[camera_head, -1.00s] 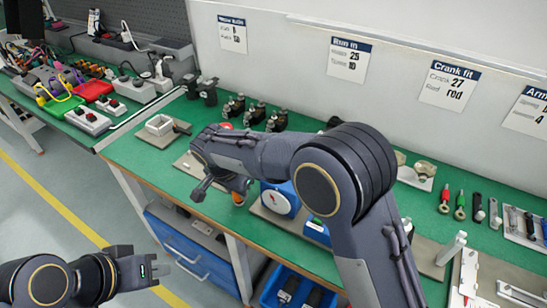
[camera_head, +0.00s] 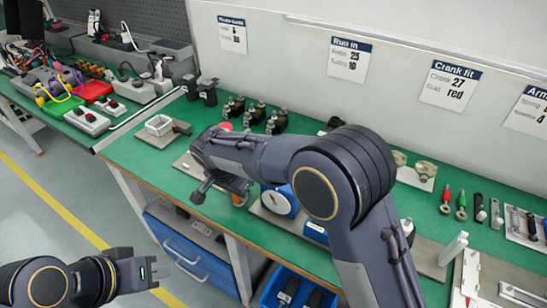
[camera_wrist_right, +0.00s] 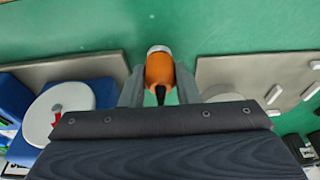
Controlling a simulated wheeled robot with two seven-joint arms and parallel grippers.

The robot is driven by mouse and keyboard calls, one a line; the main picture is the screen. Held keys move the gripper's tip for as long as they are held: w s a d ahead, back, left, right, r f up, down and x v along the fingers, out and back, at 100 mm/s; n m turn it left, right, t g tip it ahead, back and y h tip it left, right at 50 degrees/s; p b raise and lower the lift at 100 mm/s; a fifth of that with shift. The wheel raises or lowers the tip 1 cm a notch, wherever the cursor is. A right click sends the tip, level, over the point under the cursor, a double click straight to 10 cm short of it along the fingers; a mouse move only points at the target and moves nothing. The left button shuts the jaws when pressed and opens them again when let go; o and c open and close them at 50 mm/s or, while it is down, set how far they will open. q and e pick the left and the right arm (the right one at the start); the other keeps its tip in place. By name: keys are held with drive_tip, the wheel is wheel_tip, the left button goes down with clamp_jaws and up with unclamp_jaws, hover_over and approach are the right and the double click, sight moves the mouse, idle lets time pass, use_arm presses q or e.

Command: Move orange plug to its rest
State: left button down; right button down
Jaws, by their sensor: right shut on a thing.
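The orange plug (camera_wrist_right: 159,70) is between the two fingers of my right gripper (camera_wrist_right: 159,88) in the right wrist view. The gripper is shut on it. A pale silver end shows at the plug's top and a dark tip at its bottom. In the head view only a small orange part of the plug (camera_head: 238,199) shows below my right gripper (camera_head: 230,187), near the front edge of the green bench. My left gripper (camera_head: 152,268) is at the lower left, away from the bench top; its finger opening is unclear. I cannot tell which fixture is the plug's rest.
A blue scale with a white dial (camera_wrist_right: 68,107) stands on a grey plate left of the plug in the wrist view. A grey plate with silver pegs (camera_wrist_right: 250,75) lies to the right. Green bench surface (camera_wrist_right: 225,25) is clear between and beyond them. Black fixtures (camera_head: 277,121) stand behind.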

drive_tip(key=shift+f, duration=0.25)
idle(0.4)
drive_tip(key=c, duration=1.1)
unclamp_jaws()
drive_tip(key=shift+r, duration=0.1)
drive_tip(key=shift+w+d+p+v, duration=0.15)
drive_tip(key=shift+p+v, duration=0.35)
drive_tip(key=shift+v, duration=0.3)
drive_tip(key=shift+w+d+p+v, duration=0.1)
drive_tip(key=shift+w+p+v, duration=0.1)
drive_tip(key=shift+p+v, duration=0.45)
drive_tip(key=shift+w+d+p+v, duration=0.15)
drive_tip(key=shift+p+v, duration=0.2)
drive_tip(key=shift+v, duration=0.6)
drive_tip(key=shift+a+r, duration=0.1)
drive_tip(key=o, duration=0.5)
